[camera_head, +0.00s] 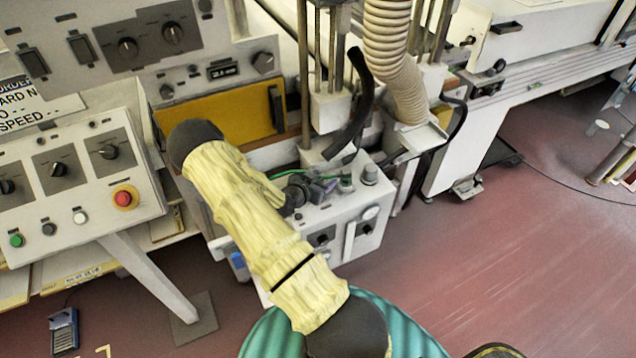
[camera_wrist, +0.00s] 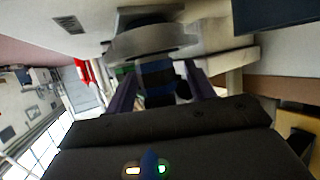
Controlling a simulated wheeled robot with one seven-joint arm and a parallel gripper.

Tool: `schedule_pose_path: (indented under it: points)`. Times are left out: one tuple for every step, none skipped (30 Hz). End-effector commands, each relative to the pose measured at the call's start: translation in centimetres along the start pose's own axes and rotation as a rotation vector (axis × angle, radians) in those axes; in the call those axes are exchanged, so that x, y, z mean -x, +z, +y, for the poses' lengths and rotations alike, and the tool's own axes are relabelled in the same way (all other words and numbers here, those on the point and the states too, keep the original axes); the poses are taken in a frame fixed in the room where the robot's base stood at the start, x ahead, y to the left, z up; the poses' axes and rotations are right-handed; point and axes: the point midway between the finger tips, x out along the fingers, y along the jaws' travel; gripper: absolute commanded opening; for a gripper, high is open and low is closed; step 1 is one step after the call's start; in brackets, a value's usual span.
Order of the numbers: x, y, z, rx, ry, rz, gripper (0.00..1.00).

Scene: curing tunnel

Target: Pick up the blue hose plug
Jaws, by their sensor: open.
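In the wrist view a blue, dark-banded piece (camera_wrist: 157,74) shows between the two fingers of my gripper (camera_wrist: 162,88); it looks like the blue hose plug. A pale rounded part lies just beyond it. The fingers are spread, and I cannot tell whether they touch the blue piece. In the head view my gripper (camera_head: 295,193) is small and dark, over the top of a white control box (camera_head: 350,215), partly covered by my yellow-sleeved arm. A small blue piece (camera_head: 238,262) shows at that box's lower left; I cannot tell whether it is the plug.
A ribbed beige hose (camera_head: 390,50) and a black hose (camera_head: 357,100) rise behind the box. A button panel (camera_head: 80,175) with a red emergency stop (camera_head: 125,197) stands left. A yellow panel (camera_head: 220,115) is behind my arm.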

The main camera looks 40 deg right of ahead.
Motion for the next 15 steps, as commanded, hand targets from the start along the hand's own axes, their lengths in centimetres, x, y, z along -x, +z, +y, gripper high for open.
schedule_pose_path:
  points:
    - [0.01,0.03,-0.02,0.0,-0.001,0.0,0.54]
    - [0.02,0.03,-0.02,0.0,-0.001,0.0,0.54]
    - [0.02,0.03,-0.02,0.0,-0.001,0.0,0.54]
    - [0.03,0.03,-0.02,0.0,-0.001,0.0,0.54]
    - [0.03,0.02,-0.03,0.0,-0.001,0.0,0.54]
    - [0.03,0.02,-0.03,0.0,-0.001,0.0,0.54]
    - [0.04,0.02,-0.03,0.0,-0.001,0.0,0.54]
    - [0.04,0.02,-0.03,0.0,-0.001,0.0,0.54]
    - [0.04,0.02,-0.04,0.0,-0.001,0.0,0.54]
    - [0.05,0.02,-0.04,0.0,-0.001,0.0,0.54]
    - [0.05,0.02,-0.04,0.0,-0.001,0.0,0.54]
    - [0.05,0.02,-0.04,0.0,-0.001,0.0,0.54]
    - [0.06,0.02,-0.04,0.0,-0.001,0.0,0.52]
    - [0.06,0.02,-0.05,0.0,-0.001,0.0,0.46]
    - [0.06,0.02,-0.05,0.0,-0.001,0.0,0.38]
